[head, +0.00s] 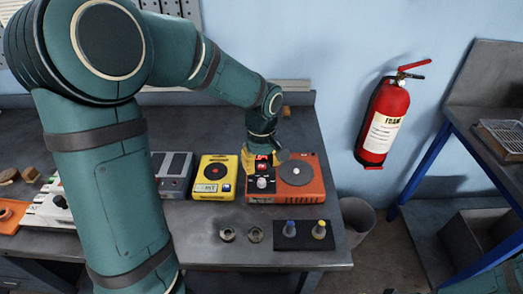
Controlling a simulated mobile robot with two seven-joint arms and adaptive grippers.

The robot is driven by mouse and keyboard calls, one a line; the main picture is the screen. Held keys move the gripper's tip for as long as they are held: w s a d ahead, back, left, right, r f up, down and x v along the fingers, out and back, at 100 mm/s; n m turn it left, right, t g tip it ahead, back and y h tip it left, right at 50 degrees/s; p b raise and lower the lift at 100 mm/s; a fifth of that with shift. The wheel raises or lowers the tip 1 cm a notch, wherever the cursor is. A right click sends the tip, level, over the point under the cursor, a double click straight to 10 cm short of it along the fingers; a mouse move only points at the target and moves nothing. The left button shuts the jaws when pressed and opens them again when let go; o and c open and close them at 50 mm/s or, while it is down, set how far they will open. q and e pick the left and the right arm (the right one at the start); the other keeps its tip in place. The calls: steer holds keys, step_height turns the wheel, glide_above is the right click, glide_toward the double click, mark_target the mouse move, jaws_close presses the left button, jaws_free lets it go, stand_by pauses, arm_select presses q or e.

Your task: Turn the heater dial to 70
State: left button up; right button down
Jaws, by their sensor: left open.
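The orange heater (312,190) stands on the bench, with a round grey plate (296,172) on its right side. Its dial (262,183) is a small light knob on a dark panel at the left front. The scale marks are too small to read. My left gripper (263,172) reaches down over the panel, open, with yellow fingers close around or just above the dial. I cannot tell whether the fingers touch it. My right gripper is not in view.
A yellow device (213,187) stands left of the heater, and a grey device (174,188) beyond it. A dark mat (304,245) with two small capped bottles and two small dishes (227,233) lie in front. A red extinguisher (382,125) hangs on the wall.

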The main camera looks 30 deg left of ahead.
mark_target(261, 180)
arm_select(q)
step_height(261, 180, up, 5)
steer(key=shift+r, duration=0.1)
stand_by(0.6)
